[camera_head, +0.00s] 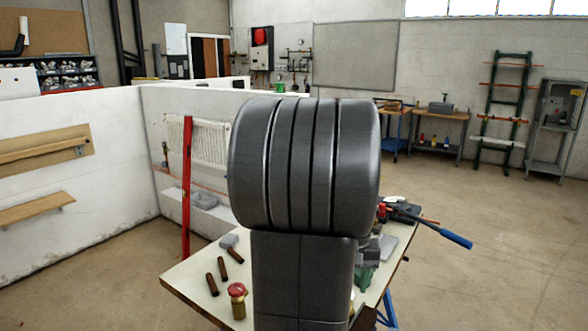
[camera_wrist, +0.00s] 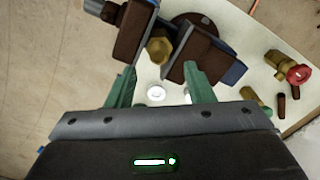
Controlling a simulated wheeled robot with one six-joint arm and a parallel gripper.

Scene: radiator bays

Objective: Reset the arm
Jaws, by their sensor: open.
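My gripper (camera_wrist: 160,80) shows in the wrist view with its two green fingers apart and nothing between their tips. It hangs above the workbench, close to a vise-like tool with two brown jaws (camera_wrist: 128,32). A brass fitting (camera_wrist: 160,46) sits between those jaws, just past my fingertips; I cannot tell whether the jaws touch it. A small bright round thing (camera_wrist: 155,92) shows lower between my fingers. In the head view my own dark arm stands upright in the middle and hides my gripper and much of the bench.
The pale workbench (camera_head: 190,283) holds a red-capped brass valve (camera_head: 237,300), several brown pipe pieces (camera_head: 222,268) and a blue-handled tool (camera_head: 445,234) overhanging its right side. A red upright level (camera_head: 186,190) and a white radiator (camera_head: 210,143) stand behind. The floor at right is clear.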

